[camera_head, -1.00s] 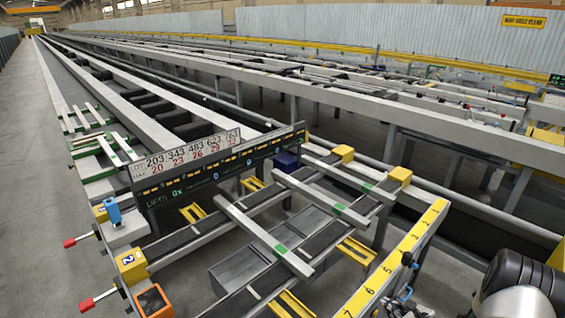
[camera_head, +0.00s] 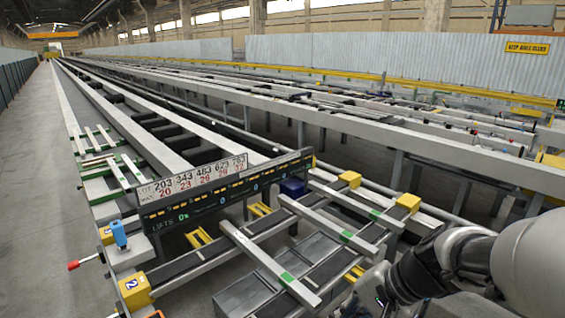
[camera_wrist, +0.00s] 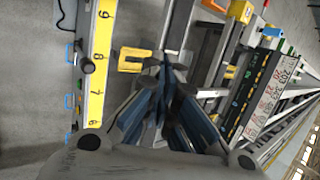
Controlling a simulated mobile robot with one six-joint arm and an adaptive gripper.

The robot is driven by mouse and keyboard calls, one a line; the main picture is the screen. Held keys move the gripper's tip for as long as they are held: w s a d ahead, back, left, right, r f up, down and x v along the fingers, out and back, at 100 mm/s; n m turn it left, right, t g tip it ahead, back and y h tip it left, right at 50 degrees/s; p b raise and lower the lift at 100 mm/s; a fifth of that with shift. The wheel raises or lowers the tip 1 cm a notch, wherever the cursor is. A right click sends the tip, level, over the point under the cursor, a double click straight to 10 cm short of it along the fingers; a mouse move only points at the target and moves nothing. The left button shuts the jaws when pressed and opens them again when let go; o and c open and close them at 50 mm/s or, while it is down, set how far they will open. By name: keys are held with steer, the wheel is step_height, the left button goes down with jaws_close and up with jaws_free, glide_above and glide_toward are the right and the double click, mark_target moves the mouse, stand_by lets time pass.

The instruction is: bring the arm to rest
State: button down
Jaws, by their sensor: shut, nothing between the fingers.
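My arm (camera_head: 455,262) reaches in from the right edge of the head view, low over the near right part of the runout table. Its gripper end is at the lower right there and is hard to make out. In the wrist view my gripper (camera_wrist: 168,90) shows its dark blue fingers, shut and empty. Past the fingers are a yellow numbered scale (camera_wrist: 98,60) and a yellow bracket (camera_wrist: 134,59). I cannot tell whether the fingers touch anything.
Pale bars with green marks (camera_head: 270,262) lie across the table's rails. A number board (camera_head: 225,190) stands behind them. Yellow blocks (camera_head: 349,179) sit at the bar ends. A blue block (camera_head: 118,233) is at left. Clear floor (camera_head: 35,230) runs along the left side.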

steer(key=s+d+r+n+t+h, duration=0.1)
steer(key=s+r+n+h, duration=0.1)
steer(key=s, duration=0.6)
steer(key=s+d+r+n+h, duration=0.2)
steer(key=s+r+n+h, duration=0.1)
steer(key=s+n, duration=0.3)
steer(key=shift+s+n+t+h, duration=0.4)
steer(key=shift+s+h, duration=0.1)
steer(key=shift+s, duration=0.4)
steer(key=shift+r, duration=0.1)
stand_by(3.3)
